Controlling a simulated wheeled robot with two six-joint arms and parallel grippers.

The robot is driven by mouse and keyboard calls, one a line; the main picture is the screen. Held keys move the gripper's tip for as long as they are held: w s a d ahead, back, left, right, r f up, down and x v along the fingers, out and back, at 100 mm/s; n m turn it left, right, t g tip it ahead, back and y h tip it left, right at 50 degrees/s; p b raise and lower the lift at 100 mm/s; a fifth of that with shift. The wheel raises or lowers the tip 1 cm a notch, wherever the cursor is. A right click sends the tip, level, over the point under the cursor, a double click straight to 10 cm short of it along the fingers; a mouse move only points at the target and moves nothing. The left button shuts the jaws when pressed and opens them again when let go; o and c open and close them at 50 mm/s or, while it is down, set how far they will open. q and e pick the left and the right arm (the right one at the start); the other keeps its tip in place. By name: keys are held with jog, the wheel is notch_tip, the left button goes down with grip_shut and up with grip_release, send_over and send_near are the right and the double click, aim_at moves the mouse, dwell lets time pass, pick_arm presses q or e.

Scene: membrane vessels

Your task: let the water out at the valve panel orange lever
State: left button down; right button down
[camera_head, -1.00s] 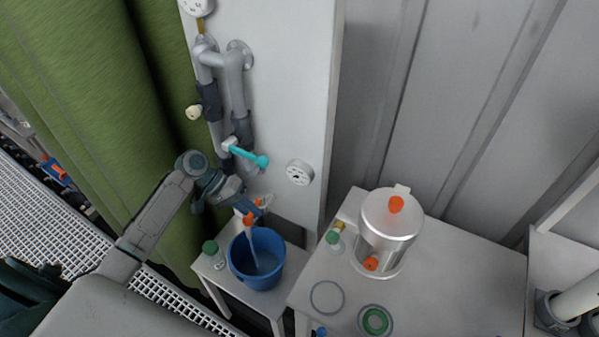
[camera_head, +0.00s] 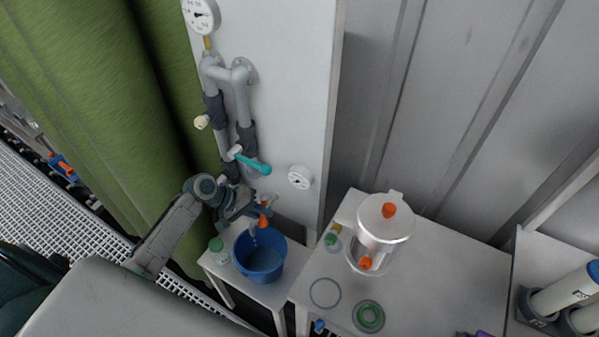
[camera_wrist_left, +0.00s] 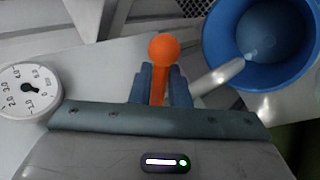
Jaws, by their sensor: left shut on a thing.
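The orange lever (camera_head: 263,221) is low on the white valve panel (camera_head: 290,110). In the left wrist view its round orange knob (camera_wrist_left: 163,47) stands up between the blue fingers of my left gripper (camera_wrist_left: 160,85). That gripper is shut on the lever; in the head view the gripper (camera_head: 258,211) partly hides it. A pale outlet pipe (camera_wrist_left: 217,77) points from beside the lever to the blue bucket (camera_head: 260,262). A small pale trace of water shows at the outlet's tip. The bucket (camera_wrist_left: 262,20) has a lighter blue patch inside. My right gripper is not seen.
A turquoise lever (camera_head: 253,165) sits above on the grey pipes. A small stool (camera_head: 280,292) bears the bucket and a green-capped bottle (camera_head: 219,250). A clear vessel (camera_head: 380,240) stands on the white table (camera_head: 440,275). A green curtain (camera_head: 130,110) hangs at left.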

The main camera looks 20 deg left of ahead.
pick_arm(q)
jog(key=n+p, duration=0.1)
jog(key=d+n+t+y+p, duration=0.1)
jog(key=p, duration=0.1)
jog(key=shift+s+d+f+p, duration=0.15)
jog(key=shift+s+d+p, duration=0.05)
jog(key=shift+p, duration=0.1)
jog(key=w+d+n+t+y, duration=0.1)
jog(key=n+y, duration=0.1)
jog(key=n, duration=0.1)
jog(key=w+n+t+y, duration=0.1)
jog(key=w+n+y, duration=0.1)
jog(key=n, duration=0.1)
jog(key=w+d+n+t+y, duration=0.1)
jog(key=n+y, duration=0.1)
jog(key=n, duration=0.2)
jog(key=shift+w+d+f+t+y+p, duration=0.15)
jog(key=shift+d+t+y+p, duration=0.15)
jog(key=shift+d+y+p, duration=0.1)
jog(key=c, duration=1.6)
grip_release()
jog(key=shift+o, duration=1.1)
jog(key=shift+w+a, duration=0.15)
